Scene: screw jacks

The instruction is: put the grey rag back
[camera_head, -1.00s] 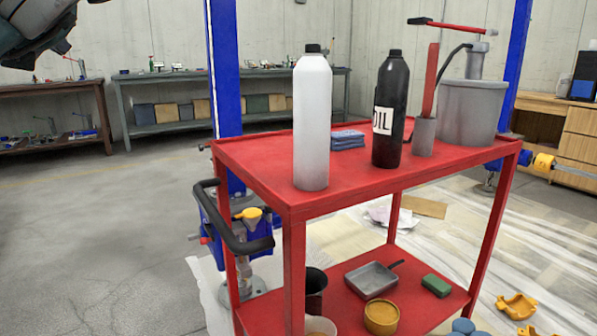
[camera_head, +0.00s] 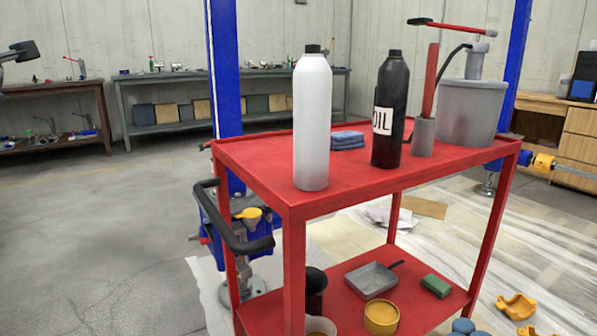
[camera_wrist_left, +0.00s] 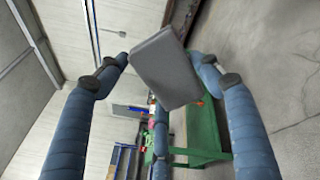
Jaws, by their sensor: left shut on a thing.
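The grey rag (camera_wrist_left: 166,68) shows in the left wrist view as a flat, folded grey slab, tilted. It is between the fingertips of my left gripper (camera_wrist_left: 160,75), which is shut on it. The rag is off any surface, with the room behind it. In the head view only a dark part of what seems to be my left arm shows at the upper left edge; the rag cannot be made out there. My right gripper is in neither current view.
A red trolley (camera_head: 262,177) stands ahead. On top are a white bottle (camera_head: 312,125), a folded blue cloth (camera_head: 347,140), a black oil bottle (camera_head: 390,110) and a grey bucket (camera_head: 470,112). A back bench (camera_head: 125,105) stands beyond. Floor at the left is clear.

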